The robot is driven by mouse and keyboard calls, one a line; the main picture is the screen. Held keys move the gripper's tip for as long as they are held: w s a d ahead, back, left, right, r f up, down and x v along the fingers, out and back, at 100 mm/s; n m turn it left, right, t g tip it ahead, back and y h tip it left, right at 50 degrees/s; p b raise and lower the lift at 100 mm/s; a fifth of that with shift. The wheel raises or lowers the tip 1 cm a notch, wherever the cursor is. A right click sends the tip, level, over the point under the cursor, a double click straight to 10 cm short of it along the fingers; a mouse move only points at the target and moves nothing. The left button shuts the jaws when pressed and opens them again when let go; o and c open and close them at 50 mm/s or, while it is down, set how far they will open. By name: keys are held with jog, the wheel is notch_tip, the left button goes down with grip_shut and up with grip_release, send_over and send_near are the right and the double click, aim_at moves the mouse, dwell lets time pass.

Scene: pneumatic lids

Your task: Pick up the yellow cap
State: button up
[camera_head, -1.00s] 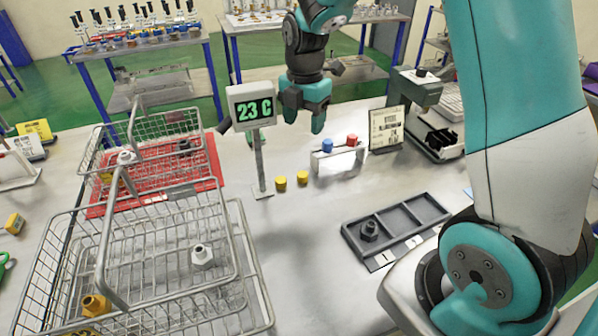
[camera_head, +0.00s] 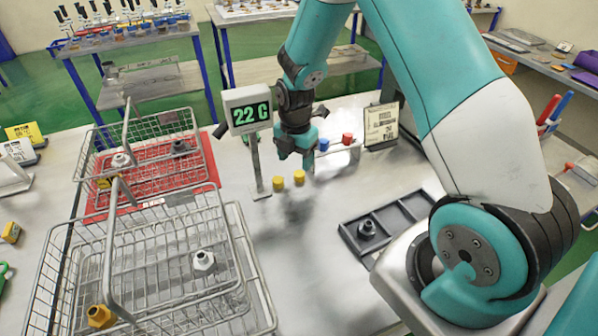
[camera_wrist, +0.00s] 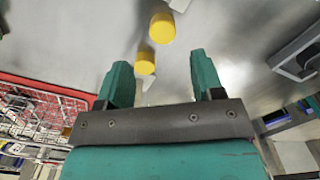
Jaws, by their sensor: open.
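Two yellow caps stand on the grey table beside the temperature display post. In the head view the left yellow cap (camera_head: 278,184) is nearer the post and the right yellow cap (camera_head: 299,177) is close beside it. In the wrist view one yellow cap (camera_wrist: 162,27) is at the top and the other yellow cap (camera_wrist: 146,63) lies between the fingertip lines. My gripper (camera_head: 297,157) is open and empty, pointing down above and just behind the caps. Its two teal fingers also show in the wrist view (camera_wrist: 160,75), apart from each other.
A display (camera_head: 249,109) reading 22 C stands left of the caps. A small rack with a blue cap (camera_head: 323,144) and a red cap (camera_head: 347,138) is behind right. Wire baskets (camera_head: 150,265) fill the left. A dark compartment tray (camera_head: 400,217) holds a dark nut at right.

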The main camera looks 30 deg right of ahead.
aim_at(298, 174)
jog(key=shift+s+d+f+p, duration=0.15)
jog(key=shift+f+p, duration=0.45)
jog(key=shift+f, duration=0.8)
jog(key=shift+d+f+p, duration=0.1)
jog(key=shift+f+p, duration=0.5)
jog(key=shift+f, duration=0.8)
jog(key=c, duration=1)
